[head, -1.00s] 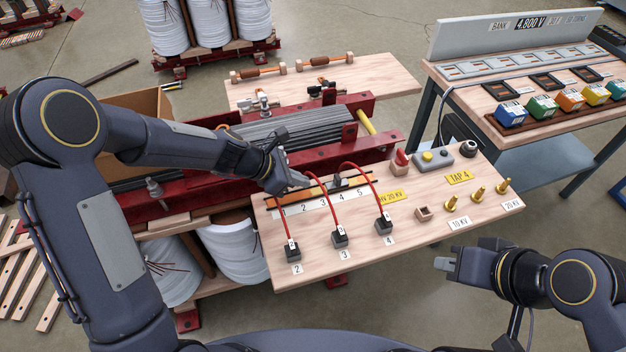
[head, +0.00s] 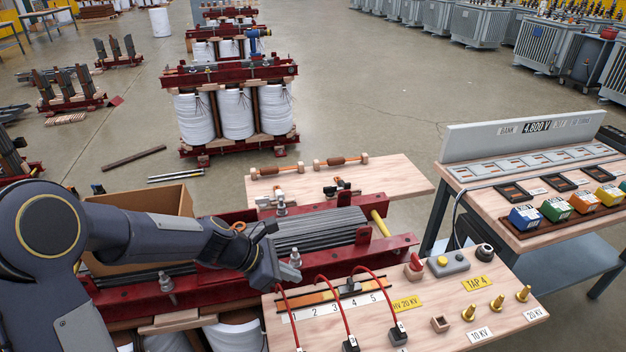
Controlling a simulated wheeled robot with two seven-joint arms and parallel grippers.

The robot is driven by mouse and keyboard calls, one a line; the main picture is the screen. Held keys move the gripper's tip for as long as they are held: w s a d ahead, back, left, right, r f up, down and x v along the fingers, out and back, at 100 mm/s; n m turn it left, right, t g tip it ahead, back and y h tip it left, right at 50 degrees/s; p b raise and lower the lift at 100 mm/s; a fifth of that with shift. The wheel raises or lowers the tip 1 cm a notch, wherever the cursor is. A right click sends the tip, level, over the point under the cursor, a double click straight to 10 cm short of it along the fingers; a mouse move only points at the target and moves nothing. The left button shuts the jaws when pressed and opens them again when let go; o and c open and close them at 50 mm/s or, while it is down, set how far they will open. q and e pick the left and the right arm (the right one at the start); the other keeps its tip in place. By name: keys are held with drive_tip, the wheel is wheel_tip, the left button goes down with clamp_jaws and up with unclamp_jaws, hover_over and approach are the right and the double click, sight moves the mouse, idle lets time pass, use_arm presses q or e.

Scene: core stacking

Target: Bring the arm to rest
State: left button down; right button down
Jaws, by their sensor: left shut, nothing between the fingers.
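My left arm comes in from the left over the red-framed core. My left gripper (head: 277,270) is shut and empty, above the left back corner of the wooden tap board (head: 420,325), close to a bolt on the red beam. I cannot tell whether it touches anything. Red leads (head: 331,291) arch from the board's numbered strip to black blocks (head: 350,344) at the bottom edge. My right gripper is out of this view.
A red-framed core (head: 310,232) with grey laminations lies under my left arm. A cardboard box (head: 150,205) stands behind the arm. A table with coloured blocks (head: 555,208) is at the right. Open floor (head: 350,100) lies behind, with wound cores at the back left.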

use_arm(q)
drive_tip(key=s+a+r+m+t+y+p, duration=0.1)
drive_tip(key=s+a+r+m+p, duration=0.3)
drive_tip(key=s+r+m, duration=0.4)
drive_tip(key=s+a+r+m+t+y+p, duration=0.1)
drive_tip(key=s+a+r+m+p, duration=0.25)
drive_tip(key=s+r+m, duration=0.4)
drive_tip(key=s+a+r+m+y+p, duration=0.2)
drive_tip(key=s+m, duration=0.3)
drive_tip(key=s, duration=0.3)
drive_tip(key=shift+s+a+r+t+y, duration=0.35)
drive_tip(key=shift+a+r, duration=0.25)
drive_tip(key=shift+r, duration=0.2)
